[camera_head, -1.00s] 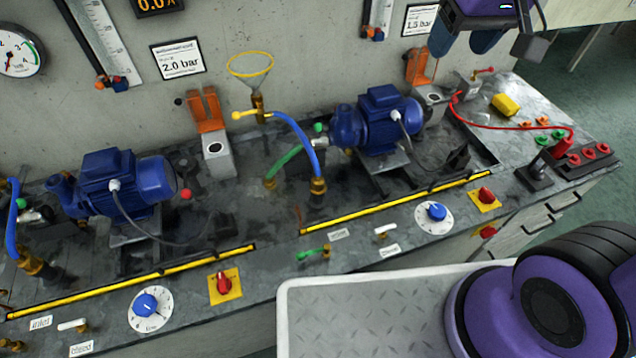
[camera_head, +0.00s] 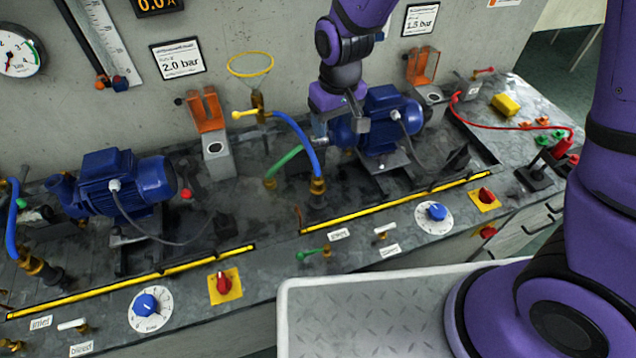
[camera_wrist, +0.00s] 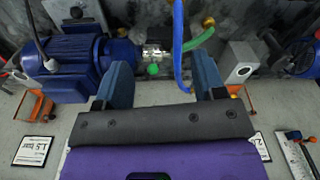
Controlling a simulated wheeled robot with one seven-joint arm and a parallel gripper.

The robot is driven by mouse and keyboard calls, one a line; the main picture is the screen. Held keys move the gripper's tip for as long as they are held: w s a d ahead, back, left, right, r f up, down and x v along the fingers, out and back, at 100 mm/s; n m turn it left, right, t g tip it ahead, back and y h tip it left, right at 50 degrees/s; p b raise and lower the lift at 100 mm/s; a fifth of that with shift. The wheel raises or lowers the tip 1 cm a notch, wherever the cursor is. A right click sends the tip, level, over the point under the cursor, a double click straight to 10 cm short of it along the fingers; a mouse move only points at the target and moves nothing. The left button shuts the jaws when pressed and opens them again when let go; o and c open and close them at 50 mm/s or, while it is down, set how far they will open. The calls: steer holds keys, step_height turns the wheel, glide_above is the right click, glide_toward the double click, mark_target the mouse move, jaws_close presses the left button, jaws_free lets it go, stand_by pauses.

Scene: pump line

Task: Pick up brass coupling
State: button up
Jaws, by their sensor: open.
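A brass coupling (camera_head: 318,186) sits upright at the lower end of the blue hose, on the bench left of the right-hand pump. Another brass fitting (camera_head: 258,108) is under the yellow-rimmed funnel, so I cannot tell for sure which one is named. My gripper (camera_head: 342,128) hangs above the left end of the right-hand pump, pointing down, behind and above the hose-end coupling. In the wrist view, its two blue-grey fingers (camera_wrist: 164,82) are wide apart with nothing gripped. The blue hose (camera_wrist: 180,60) and green hose (camera_wrist: 198,41) run beneath, between the fingers.
The right-hand blue pump (camera_head: 385,125) stands close beside and under my gripper. A grey block with an orange clip (camera_head: 216,160) stands left of the hoses. The funnel (camera_head: 250,66) rises behind.

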glide_above(319, 175)
steer(key=shift+n+g, duration=0.3)
steer(key=shift+n, duration=0.1)
steer(key=f, duration=0.7)
steer(key=shift+s+a, duration=0.1)
steer(key=shift+a, duration=0.2)
steer(key=shift+s+a+f, duration=0.1)
steer(key=shift+a+f, duration=0.05)
steer(key=shift+f, duration=0.5)
step_height(319, 175, down, 5)
steer(key=f, duration=0.3)
steer(key=shift+d+f, duration=0.4)
steer(key=shift+w+f, duration=0.2)
steer(key=shift+f, duration=0.5)
steer(key=c, duration=1)
